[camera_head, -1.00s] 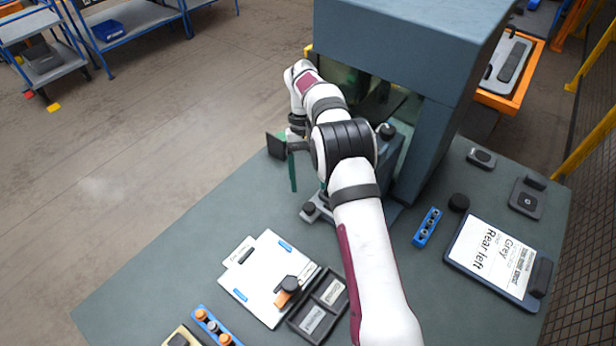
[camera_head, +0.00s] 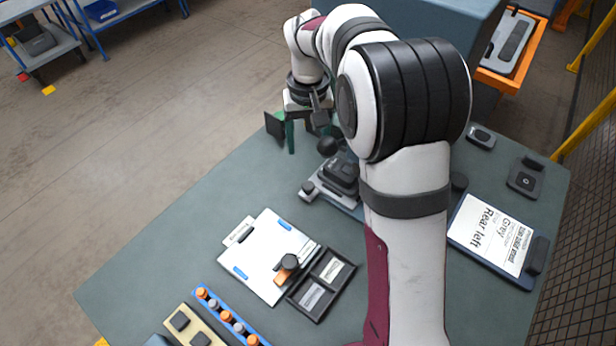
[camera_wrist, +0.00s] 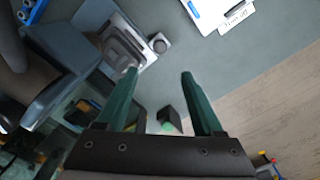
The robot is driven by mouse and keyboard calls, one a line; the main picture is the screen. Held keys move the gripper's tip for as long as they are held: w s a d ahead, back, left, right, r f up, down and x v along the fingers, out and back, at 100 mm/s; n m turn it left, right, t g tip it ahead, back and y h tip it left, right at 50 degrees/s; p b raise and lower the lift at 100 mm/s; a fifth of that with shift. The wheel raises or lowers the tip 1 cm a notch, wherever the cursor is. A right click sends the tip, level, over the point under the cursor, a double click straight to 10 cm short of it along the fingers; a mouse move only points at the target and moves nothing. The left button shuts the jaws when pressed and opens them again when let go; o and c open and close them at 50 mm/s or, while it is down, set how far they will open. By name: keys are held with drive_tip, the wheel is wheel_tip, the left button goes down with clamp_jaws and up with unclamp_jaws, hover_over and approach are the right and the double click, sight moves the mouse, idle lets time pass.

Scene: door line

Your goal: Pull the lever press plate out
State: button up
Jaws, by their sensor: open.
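The lever press (camera_head: 342,175) stands on the bench beside my forearm, with a dark body and a black ball knob. Its light grey plate (camera_head: 322,196) shows at the front, with a round dark knob (camera_head: 307,190) at its near end. In the wrist view the plate (camera_wrist: 118,32) and the knob (camera_wrist: 160,43) lie ahead of the fingertips, apart from them. My gripper (camera_head: 299,130) is open and empty, behind and left of the press, with green fingers. It also shows in the wrist view (camera_wrist: 158,76). My arm hides part of the press's right side.
A small dark upright panel (camera_head: 275,127) stands close left of my gripper. A white clipboard (camera_head: 262,245), a black divided tray (camera_head: 322,284) and a blue holder (camera_head: 232,318) lie nearer. The blue-grey housing (camera_head: 445,16) rises behind my arm. The left bench surface is clear.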

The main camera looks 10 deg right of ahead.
sight(308, 184)
wheel_tip(308, 184, down, 14)
drive_tip(key=shift+r, duration=0.15)
clamp_jaws()
idle(0.3)
idle(1.1)
